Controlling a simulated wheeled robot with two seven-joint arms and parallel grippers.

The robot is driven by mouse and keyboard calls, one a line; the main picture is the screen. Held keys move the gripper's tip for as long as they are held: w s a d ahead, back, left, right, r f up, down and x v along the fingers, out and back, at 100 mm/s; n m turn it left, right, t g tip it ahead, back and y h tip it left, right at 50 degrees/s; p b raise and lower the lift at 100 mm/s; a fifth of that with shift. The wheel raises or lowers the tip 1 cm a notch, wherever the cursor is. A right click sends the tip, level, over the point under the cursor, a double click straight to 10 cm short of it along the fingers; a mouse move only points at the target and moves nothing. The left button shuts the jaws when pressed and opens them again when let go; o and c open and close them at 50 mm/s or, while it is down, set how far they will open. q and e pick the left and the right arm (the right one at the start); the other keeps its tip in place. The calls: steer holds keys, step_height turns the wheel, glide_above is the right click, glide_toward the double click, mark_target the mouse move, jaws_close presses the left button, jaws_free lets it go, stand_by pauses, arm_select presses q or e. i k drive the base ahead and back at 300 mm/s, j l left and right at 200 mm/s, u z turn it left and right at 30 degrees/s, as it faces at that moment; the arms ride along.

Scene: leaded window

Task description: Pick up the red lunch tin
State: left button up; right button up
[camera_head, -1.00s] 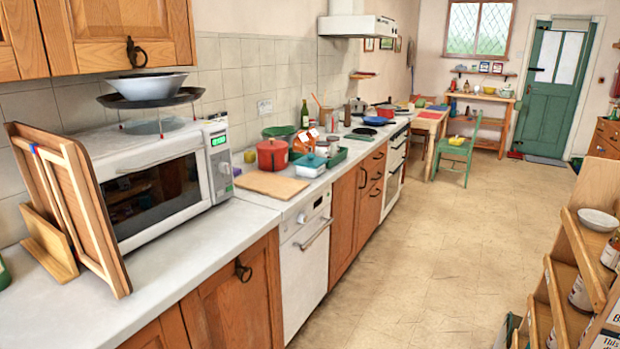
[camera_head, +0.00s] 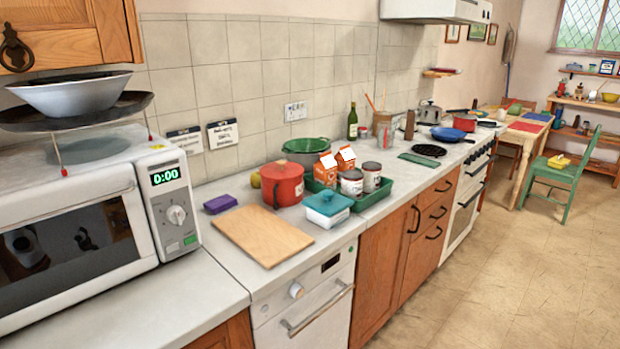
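I cannot make out for sure which thing is the red lunch tin. A red lidded pot (camera_head: 282,185) stands on the counter behind a wooden board. Farther off, a red pan (camera_head: 465,122) stands by the hob. Neither of my grippers shows in the head view.
A microwave (camera_head: 75,235) fills the counter's left end. A wooden board (camera_head: 262,234), a purple box (camera_head: 220,203), a teal-lidded dish (camera_head: 328,208) and a green tray (camera_head: 375,192) with cartons and cans crowd the counter. The floor (camera_head: 510,265) at right is clear.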

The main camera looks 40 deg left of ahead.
mark_target(281, 187)
steer(key=i+l+u, duration=0.1)
steer(key=i+u, duration=0.3)
steer(key=i+l+u, duration=0.25)
steer(key=i+u, duration=0.15)
steer(key=i+l+u, duration=0.4)
steer(key=i+j, duration=0.05)
steer(key=i, duration=0.05)
